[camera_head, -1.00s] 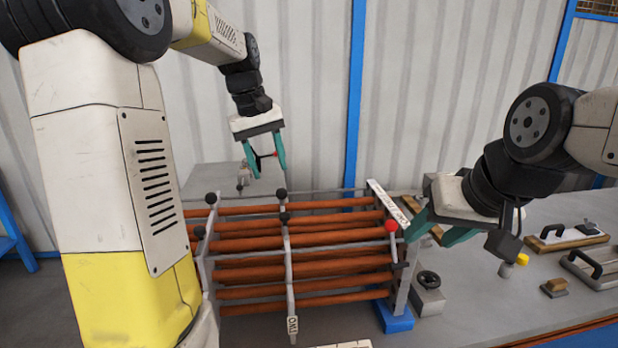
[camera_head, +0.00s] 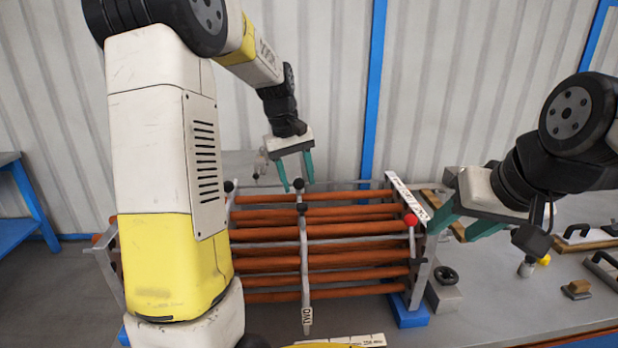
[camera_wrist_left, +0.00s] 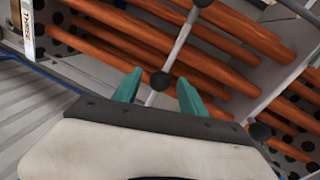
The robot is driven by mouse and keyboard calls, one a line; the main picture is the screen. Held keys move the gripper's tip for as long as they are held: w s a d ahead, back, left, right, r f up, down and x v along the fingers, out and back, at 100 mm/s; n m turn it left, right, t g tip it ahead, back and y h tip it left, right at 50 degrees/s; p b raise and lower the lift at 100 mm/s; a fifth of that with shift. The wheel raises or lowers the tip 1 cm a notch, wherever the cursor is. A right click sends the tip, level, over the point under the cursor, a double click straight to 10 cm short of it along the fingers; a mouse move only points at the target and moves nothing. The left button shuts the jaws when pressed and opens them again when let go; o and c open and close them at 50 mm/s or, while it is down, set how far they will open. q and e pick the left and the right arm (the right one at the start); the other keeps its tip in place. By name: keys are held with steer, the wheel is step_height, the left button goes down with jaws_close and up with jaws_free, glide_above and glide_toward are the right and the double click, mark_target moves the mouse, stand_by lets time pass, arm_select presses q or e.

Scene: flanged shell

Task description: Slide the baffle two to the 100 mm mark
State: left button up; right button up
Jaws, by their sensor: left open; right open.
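Baffle two (camera_head: 304,262) is a thin grey upright bar with a TWO label at its lower end, crossing the orange tubes (camera_head: 260,266) near mid-length. It has a black ball knob (camera_head: 299,184) at its far top and another nearer one. My left gripper (camera_head: 298,182) is open, its teal fingers pointing down on either side of the far knob. In the left wrist view, a black knob (camera_wrist_left: 159,82) shows between the open fingers (camera_wrist_left: 155,88); contact cannot be told. My right gripper (camera_head: 457,228) is open and empty at the right end of the tube frame. A scale strip (camera_head: 350,341) shows partly at the bottom edge.
A red-knobbed bar (camera_head: 411,221) stands near the right end plate (camera_head: 421,280), with blue feet below. My left arm hides the frame's left part. A THREE label (camera_wrist_left: 27,30) shows in the wrist view. Fixtures and handled plates lie on the table at right.

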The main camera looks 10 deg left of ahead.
arm_select(q)
jaws_close()
stand_by(1.3)
